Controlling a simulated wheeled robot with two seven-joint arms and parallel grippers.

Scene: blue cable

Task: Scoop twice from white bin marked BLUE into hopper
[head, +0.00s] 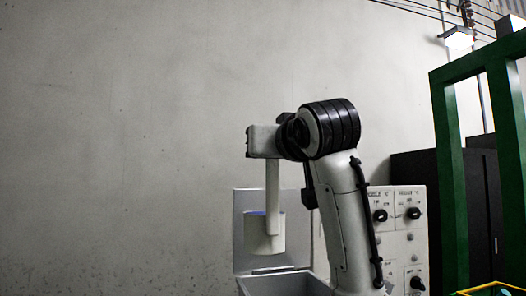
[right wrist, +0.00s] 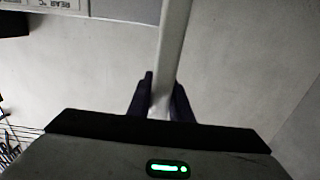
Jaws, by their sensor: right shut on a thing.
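My right gripper (head: 264,148) is shut on the handle of a white scoop (head: 264,234). The handle hangs down from the gripper, with the cup at the bottom. A thin strip of blue shows at the cup's rim; how full the cup is cannot be seen. The cup is in front of the grey back plate of the hopper (head: 272,284), above its open top. In the right wrist view the dark fingers (right wrist: 164,98) pinch the white handle (right wrist: 172,45). The white bin marked BLUE and my left gripper are not in view.
A control panel (head: 398,240) with black knobs stands right of the hopper, partly behind my right arm. A green frame (head: 448,170) and a dark cabinet (head: 480,190) are farther right. A yellow edge (head: 490,288) shows at the bottom right. A bare grey wall fills the left.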

